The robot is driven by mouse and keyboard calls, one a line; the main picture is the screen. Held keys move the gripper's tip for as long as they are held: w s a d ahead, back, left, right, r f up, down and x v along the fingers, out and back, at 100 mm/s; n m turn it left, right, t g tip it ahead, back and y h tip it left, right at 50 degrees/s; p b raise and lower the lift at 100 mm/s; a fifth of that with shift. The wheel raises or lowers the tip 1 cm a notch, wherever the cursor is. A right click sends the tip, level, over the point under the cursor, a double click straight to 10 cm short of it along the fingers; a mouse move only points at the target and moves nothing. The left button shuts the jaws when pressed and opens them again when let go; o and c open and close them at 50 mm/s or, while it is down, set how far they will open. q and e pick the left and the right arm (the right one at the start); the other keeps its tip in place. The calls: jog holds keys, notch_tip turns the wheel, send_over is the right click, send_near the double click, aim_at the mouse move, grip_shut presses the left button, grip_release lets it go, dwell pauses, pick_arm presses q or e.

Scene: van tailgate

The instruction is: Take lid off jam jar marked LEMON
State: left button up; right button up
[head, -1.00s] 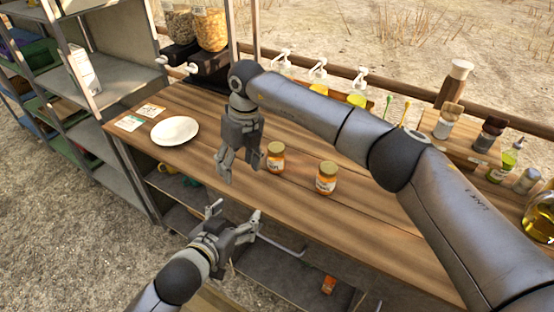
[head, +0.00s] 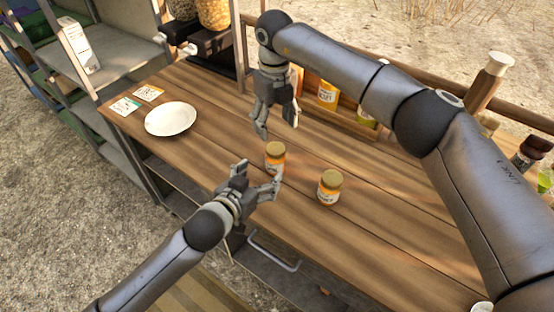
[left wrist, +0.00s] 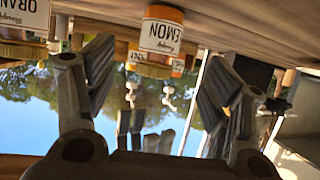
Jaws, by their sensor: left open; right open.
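The jam jar marked LEMON (head: 275,156) stands upright on the wooden counter with its lid on. Its label, partly cut off as "EMON", shows upside down in the left wrist view (left wrist: 161,36). My left gripper (head: 260,176) is open just in front of this jar, its fingers spread towards either side of it, not closed on it. My right gripper (head: 278,126) is open and empty, pointing down above and behind the jar. A second lidded jar (head: 329,188) stands to the right; its label reads "ORAN" in the left wrist view (left wrist: 22,18).
A white plate (head: 171,119) and two cards (head: 125,107) lie at the counter's left. Bottles and more jars (head: 327,92) stand along the back rail. A drawer handle (head: 275,252) sticks out below the front edge. The counter right of the jars is clear.

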aim_at(271, 165)
pick_arm(q)
jog(key=x, duration=0.7)
pick_arm(e)
jog(key=shift+w+d+f, duration=0.1)
jog(key=shift+w+f, duration=0.05)
pick_arm(q)
jog(key=shift+w+d+f, duration=0.2)
jog(key=shift+w+f, duration=0.05)
jog(key=shift+w, duration=0.3)
jog(key=shift+c, duration=0.4)
